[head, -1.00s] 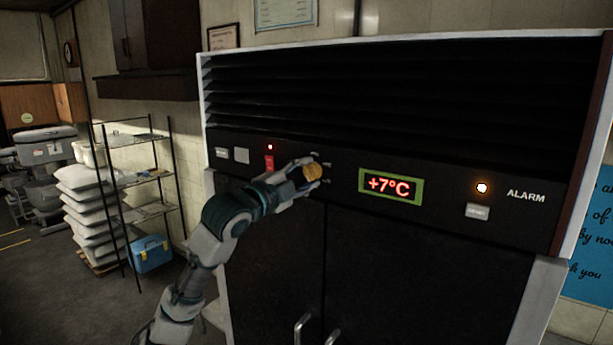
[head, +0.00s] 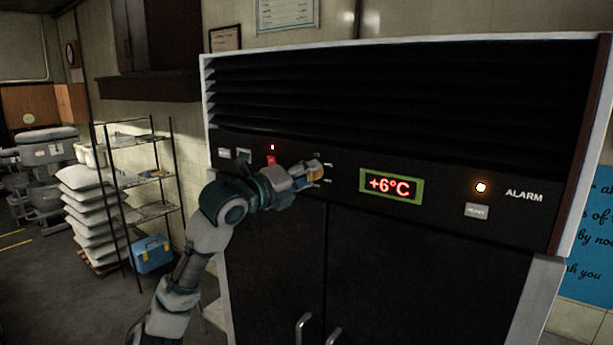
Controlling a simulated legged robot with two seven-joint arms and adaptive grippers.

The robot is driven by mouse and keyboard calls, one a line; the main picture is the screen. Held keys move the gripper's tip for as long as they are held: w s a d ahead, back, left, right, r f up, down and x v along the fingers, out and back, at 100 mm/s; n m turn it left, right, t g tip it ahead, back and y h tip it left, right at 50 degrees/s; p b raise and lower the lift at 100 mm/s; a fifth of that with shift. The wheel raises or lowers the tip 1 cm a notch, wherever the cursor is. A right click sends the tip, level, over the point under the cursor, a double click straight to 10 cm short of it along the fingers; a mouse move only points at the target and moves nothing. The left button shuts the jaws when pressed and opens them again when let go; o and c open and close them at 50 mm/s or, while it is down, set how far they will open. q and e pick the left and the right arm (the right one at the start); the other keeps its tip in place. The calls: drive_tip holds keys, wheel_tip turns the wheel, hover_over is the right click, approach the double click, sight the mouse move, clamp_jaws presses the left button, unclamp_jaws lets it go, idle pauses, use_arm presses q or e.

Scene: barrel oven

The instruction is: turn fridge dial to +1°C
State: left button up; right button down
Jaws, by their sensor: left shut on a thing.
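The fridge dial (head: 318,170) is a yellow-orange knob on the black control panel, left of the display. My left gripper (head: 314,175) is shut on the dial, and its fingers and wrist hide part of it. The display (head: 391,187) has a yellow-green frame and reads +6°C in red. The fridge (head: 430,250) is a tall cabinet with black doors and a pale frame. My right gripper is not in view.
Right of the display are a lit orange alarm lamp (head: 481,188) and a grey reset button (head: 476,211). A red switch (head: 271,160) sits just above my left wrist. Door handles (head: 304,328) are low at the front. A wire rack (head: 150,180) stands left.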

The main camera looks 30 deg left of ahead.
use_arm(q)
drive_tip(key=shift+w+f+m, duration=0.1)
drive_tip(key=shift+f+m, duration=0.1)
drive_tip(key=shift+m, duration=0.2)
drive_tip(key=o, duration=1.1)
drive_tip(key=shift+a, duration=0.1)
drive_tip(key=shift+o, duration=0.2)
drive_tip(key=shift+w+a, duration=0.15)
drive_tip(key=shift+w, duration=0.2)
drive_tip(key=v, duration=1.2)
drive_tip(key=shift+a, duration=0.2)
drive_tip(key=shift+w+d, duration=0.1)
